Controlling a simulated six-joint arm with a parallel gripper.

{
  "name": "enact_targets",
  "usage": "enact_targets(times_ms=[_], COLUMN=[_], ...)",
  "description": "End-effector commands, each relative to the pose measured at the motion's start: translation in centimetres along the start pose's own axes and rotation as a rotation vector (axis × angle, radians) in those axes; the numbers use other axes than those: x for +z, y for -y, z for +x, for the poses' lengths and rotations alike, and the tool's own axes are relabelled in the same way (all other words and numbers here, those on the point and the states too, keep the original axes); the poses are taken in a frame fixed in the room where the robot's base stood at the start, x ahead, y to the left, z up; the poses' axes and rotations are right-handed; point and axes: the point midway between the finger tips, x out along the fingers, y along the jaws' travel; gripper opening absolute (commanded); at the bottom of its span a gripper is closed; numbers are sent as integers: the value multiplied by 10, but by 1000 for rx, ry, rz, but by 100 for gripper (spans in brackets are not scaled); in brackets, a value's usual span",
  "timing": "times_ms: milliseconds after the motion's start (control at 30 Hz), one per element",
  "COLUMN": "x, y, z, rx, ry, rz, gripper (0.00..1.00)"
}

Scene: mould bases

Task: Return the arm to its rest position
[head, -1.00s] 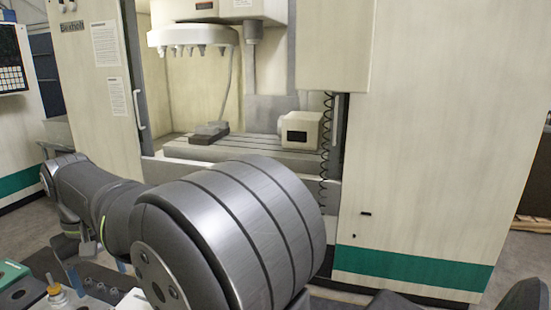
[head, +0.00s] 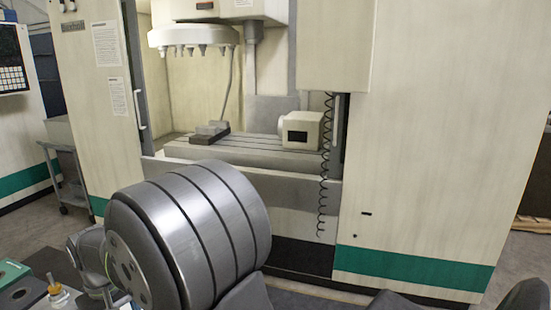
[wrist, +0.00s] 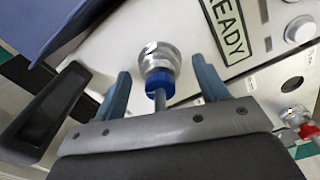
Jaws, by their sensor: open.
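My gripper (wrist: 160,68) shows in the wrist view with its two blue-grey fingers apart. A round metal piece with a blue collar and a thin grey stem (wrist: 158,65) shows between the fingers, with a visible gap on each side. A pale surface bearing a "READY" label (wrist: 228,32) lies beyond the fingertips. In the head view my grey arm is folded at the lower left and centre. My gripper cannot be made out there.
A large cream milling machine (head: 430,150) with an open bay stands ahead. A grey cart (head: 62,165) stands left of it. A green-topped item (head: 12,272) and a yellow-based fitting (head: 57,293) are at the lower left. In the wrist view, a red-collared fitting (wrist: 305,130) is at right.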

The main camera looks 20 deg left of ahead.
Motion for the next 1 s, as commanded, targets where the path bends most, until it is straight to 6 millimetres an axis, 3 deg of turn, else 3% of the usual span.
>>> enact_targets(times_ms=[633, 1000], x=[-1, -60], y=[0, 30], z=[-127, -123], rx=[0, 0], ry=[-4, 0], rz=[0, -2], gripper=[67, 67])
